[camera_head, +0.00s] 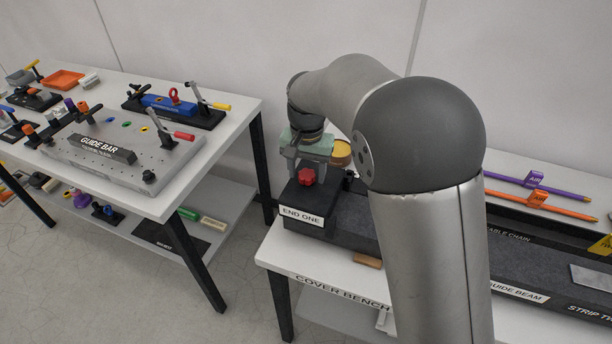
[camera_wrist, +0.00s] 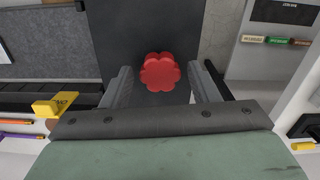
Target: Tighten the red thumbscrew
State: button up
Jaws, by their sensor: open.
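The red thumbscrew (camera_head: 306,176) has a lobed knob and stands on the black block labelled END ONE (camera_head: 301,216), at the left end of the cover bench. My gripper (camera_head: 305,164) points down over the block, with its fingers around the level of the knob in the head view. In the wrist view the red thumbscrew (camera_wrist: 160,72) lies between the two open fingers, near their tips. A gap shows between the knob and each finger. My gripper (camera_wrist: 162,80) is open and holds nothing. The thumbscrew's shank is hidden under the knob.
My arm hides the middle of the cover bench (camera_head: 318,276). A yellow round part (camera_head: 341,152) is just right of my gripper. A brown block (camera_head: 367,260) lies on the bench's front. Purple (camera_head: 536,180) and orange (camera_head: 537,199) lines run behind. Another table (camera_head: 215,143) stands left, across a gap.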

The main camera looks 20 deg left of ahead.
aim_at(307, 174)
jog(key=shift+r+p, duration=2.25)
jog(key=shift+r, duration=0.85)
notch_tip(307, 174, up, 17)
jog(key=b, duration=0.2)
jog(key=s+d+f, duration=0.3)
jog(key=s+d, duration=0.1)
jog(key=d, duration=0.6)
jog(key=s+d+f, duration=0.3)
jog(key=s+d, duration=0.1)
jog(key=d, duration=0.7)
jog(key=s+d+f, duration=0.4)
jog(key=s+f, duration=0.1)
jog(key=s, duration=0.2)
jog(key=s+d+f+t, duration=0.1)
jog(key=s+d+f, duration=0.4)
jog(key=s, duration=0.3)
jog(key=shift+s+f, duration=0.15)
jog(key=shift+f, duration=0.35)
jog(key=shift+d, duration=0.1)
